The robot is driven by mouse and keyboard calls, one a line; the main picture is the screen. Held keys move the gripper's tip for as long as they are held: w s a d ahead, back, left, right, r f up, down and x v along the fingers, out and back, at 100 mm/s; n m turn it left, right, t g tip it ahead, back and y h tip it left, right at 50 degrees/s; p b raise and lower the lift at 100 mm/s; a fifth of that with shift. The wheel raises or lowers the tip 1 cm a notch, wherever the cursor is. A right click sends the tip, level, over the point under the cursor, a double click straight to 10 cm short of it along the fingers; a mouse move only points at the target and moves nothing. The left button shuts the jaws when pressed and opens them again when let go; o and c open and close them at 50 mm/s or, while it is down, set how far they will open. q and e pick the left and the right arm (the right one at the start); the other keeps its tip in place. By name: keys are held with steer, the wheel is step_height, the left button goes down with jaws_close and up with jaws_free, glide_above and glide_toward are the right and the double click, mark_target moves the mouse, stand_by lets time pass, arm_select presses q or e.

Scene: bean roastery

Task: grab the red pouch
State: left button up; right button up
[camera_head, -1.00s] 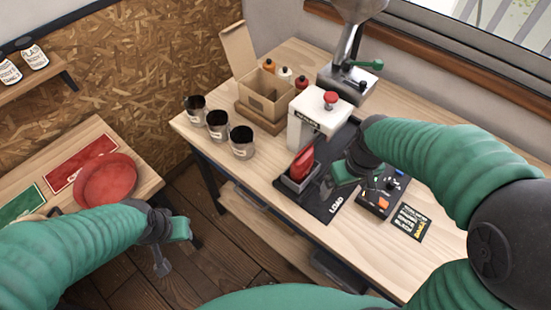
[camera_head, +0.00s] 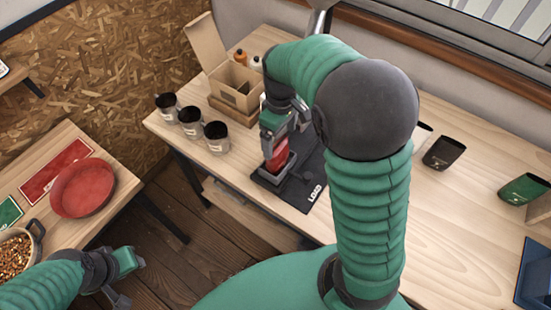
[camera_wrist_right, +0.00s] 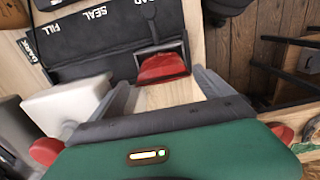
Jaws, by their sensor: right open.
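The red pouch (camera_head: 281,160) stands in a dark square holder (camera_head: 266,178) on the black mat, partly hidden by my right gripper. In the right wrist view the pouch (camera_wrist_right: 162,68) shows ahead, between the lines of the fingers, in its holder (camera_wrist_right: 183,50). My right gripper (camera_head: 276,137) is open, right above the pouch. In the wrist view a strip of bare wood shows between its fingers (camera_wrist_right: 155,88); I cannot tell whether either finger touches the pouch. My left gripper (camera_head: 125,272) hangs low at the left, away from the pouch; its jaws are unclear.
Several dark-topped cups (camera_head: 191,118) stand at the left of the worktable. An open cardboard box (camera_head: 238,88) is behind. My right arm hides the sealer and table middle. A red bowl (camera_head: 82,188) sits on the side table.

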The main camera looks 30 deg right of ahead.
mark_target(278, 154)
step_height(278, 154, down, 8)
steer(key=shift+w+a, duration=0.1)
steer(key=shift+a, duration=0.05)
steer(key=shift+w+f, duration=0.1)
steer(key=shift+f, duration=0.15)
steer(key=c, duration=1.2)
